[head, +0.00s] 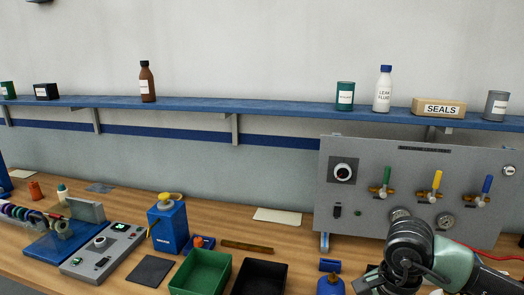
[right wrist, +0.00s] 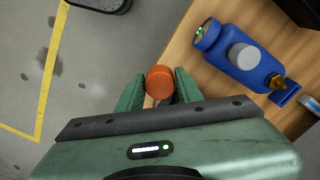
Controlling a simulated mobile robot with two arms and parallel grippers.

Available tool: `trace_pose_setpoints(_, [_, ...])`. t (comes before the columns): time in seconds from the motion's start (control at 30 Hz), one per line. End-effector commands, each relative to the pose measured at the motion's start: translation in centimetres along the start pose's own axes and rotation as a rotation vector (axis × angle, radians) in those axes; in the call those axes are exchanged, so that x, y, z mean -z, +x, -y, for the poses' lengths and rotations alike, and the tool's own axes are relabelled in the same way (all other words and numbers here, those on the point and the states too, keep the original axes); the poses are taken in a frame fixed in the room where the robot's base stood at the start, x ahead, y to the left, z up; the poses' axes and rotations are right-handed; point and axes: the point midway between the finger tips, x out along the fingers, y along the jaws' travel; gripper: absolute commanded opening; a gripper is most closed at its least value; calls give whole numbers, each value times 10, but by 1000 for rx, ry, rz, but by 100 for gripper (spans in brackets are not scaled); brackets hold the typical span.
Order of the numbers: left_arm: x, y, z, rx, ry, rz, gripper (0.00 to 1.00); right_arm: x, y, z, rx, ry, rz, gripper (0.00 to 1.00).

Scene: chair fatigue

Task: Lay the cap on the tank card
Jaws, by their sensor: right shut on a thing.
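An orange round cap (right wrist: 160,80) is held between the green fingers of my right gripper (right wrist: 159,88) in the right wrist view. It is over the wooden bench's edge, with grey floor to its left; its height is hard to tell. A blue tank (right wrist: 240,57) with a grey round top lies to its right in that view; in the head view a blue tank (head: 330,285) shows at the bottom edge. A blank cream card (head: 277,216) lies at the back of the bench; I cannot tell if it is the tank card. My left gripper is not in view.
A green bin (head: 180,291) and a black bin (head: 284,268) stand at the bench front. A blue pump-like box (head: 168,232) is behind them. A grey valve panel (head: 365,215) stands at the back right, behind my right arm. The wood around the cream card is partly clear.

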Motion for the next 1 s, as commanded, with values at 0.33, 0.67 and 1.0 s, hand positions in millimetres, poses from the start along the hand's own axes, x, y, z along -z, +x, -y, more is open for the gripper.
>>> trace_pose_setpoints(0.33, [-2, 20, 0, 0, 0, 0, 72, -55, 19, -35, -3, -867, 6, 0])
trace_pose_setpoints(0.67, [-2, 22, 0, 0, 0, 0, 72, -68, 22, -46, -4, -1122, 9, 0])
trace_pose_setpoints(1.0, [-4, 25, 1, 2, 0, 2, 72, -55, 19, -36, -4, -1058, 7, 0])
